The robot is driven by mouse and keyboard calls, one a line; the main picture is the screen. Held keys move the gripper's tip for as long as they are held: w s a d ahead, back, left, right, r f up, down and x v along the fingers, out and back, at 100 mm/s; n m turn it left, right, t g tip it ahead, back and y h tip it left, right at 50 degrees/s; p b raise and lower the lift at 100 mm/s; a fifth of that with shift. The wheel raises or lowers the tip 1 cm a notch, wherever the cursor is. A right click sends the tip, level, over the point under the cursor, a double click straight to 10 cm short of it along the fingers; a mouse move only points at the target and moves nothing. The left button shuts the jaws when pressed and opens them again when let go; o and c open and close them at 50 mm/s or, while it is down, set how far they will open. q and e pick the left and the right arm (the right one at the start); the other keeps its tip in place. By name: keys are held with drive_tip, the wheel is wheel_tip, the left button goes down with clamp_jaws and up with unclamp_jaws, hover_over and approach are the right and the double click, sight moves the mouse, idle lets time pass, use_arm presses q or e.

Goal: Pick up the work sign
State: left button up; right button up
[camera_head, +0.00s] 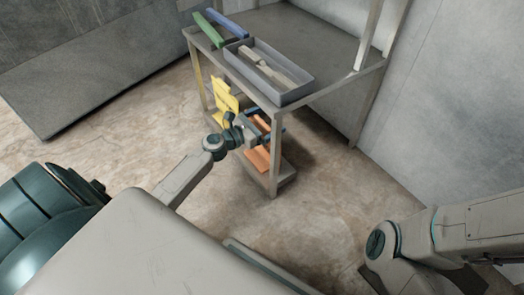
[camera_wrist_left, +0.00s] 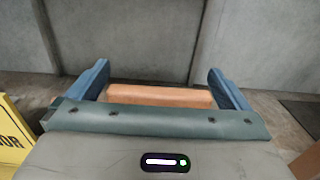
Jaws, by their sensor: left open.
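My left gripper (camera_head: 266,127) is open at the front of a shelf unit, below its top. In the left wrist view its two blue fingers (camera_wrist_left: 170,85) stand apart, with an orange bar-shaped thing (camera_wrist_left: 160,96) between or just beyond them. I cannot tell whether they touch it. A yellow sign panel (camera_head: 225,95) stands upright on the lower level, left of the gripper. Its edge with black letters, partly cut off, shows in the left wrist view (camera_wrist_left: 12,135). No lettering shows on the orange thing, so I cannot tell which one is the work sign. My right gripper is out of view.
The shelf unit's top (camera_head: 305,35) holds a grey tray (camera_head: 292,95) with a light-coloured tool (camera_head: 268,68), a green bar (camera_head: 208,30) and a blue bar (camera_head: 228,24). Another orange piece (camera_head: 257,159) lies lower down. A front leg (camera_head: 274,170) is close to the gripper. Floor in front is clear.

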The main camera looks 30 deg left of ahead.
use_arm(q)
drive_tip(key=shift+c, duration=0.4)
drive_tip(key=c, duration=1.3)
